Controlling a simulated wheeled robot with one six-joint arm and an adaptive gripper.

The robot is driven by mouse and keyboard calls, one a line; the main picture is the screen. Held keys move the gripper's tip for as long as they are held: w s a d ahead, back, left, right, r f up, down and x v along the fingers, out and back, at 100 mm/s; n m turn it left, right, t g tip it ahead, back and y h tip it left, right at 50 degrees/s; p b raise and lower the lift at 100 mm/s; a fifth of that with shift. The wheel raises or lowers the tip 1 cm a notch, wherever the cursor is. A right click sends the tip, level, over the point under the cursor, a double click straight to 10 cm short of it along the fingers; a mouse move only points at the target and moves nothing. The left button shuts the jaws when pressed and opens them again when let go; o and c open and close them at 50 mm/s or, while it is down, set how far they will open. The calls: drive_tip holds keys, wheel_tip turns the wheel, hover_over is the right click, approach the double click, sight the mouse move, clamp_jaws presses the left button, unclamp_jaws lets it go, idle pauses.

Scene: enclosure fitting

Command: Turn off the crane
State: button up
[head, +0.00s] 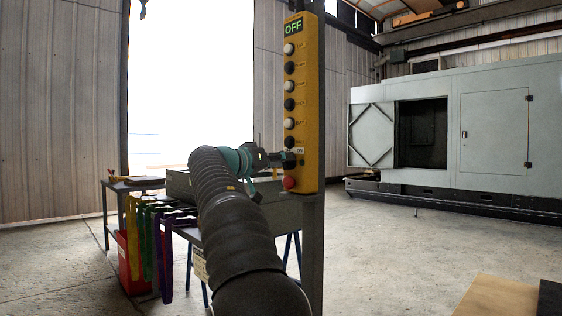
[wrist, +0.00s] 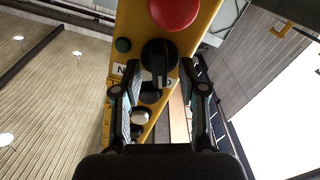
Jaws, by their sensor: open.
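The yellow crane control box (head: 308,110) hangs upright in the middle of the head view. Its top display (head: 293,28) reads OFF in green. A column of black and white buttons runs down its face, with a red button (head: 289,183) at the bottom. In the wrist view the box appears upside down, with the red button (wrist: 174,10) at the top and a black rotary knob (wrist: 158,55) below it. A small green round part (wrist: 123,45) sits beside the knob. My gripper (head: 284,160) is open at the box's lower part, its fingers (wrist: 160,90) on either side of the knob; contact cannot be told.
A workbench (head: 150,184) with coloured straps (head: 145,240) and a red bin (head: 130,262) stands behind my arm at left. A large grey enclosure (head: 495,130) stands at right. The floor (head: 390,260) between is mostly clear, with a wooden board (head: 497,297) at lower right.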

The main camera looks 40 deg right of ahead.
clamp_jaws()
drive_tip(key=shift+n+p, duration=0.3)
drive_tip(key=shift+n, duration=0.6)
unclamp_jaws()
drive_tip(key=shift+a, duration=0.15)
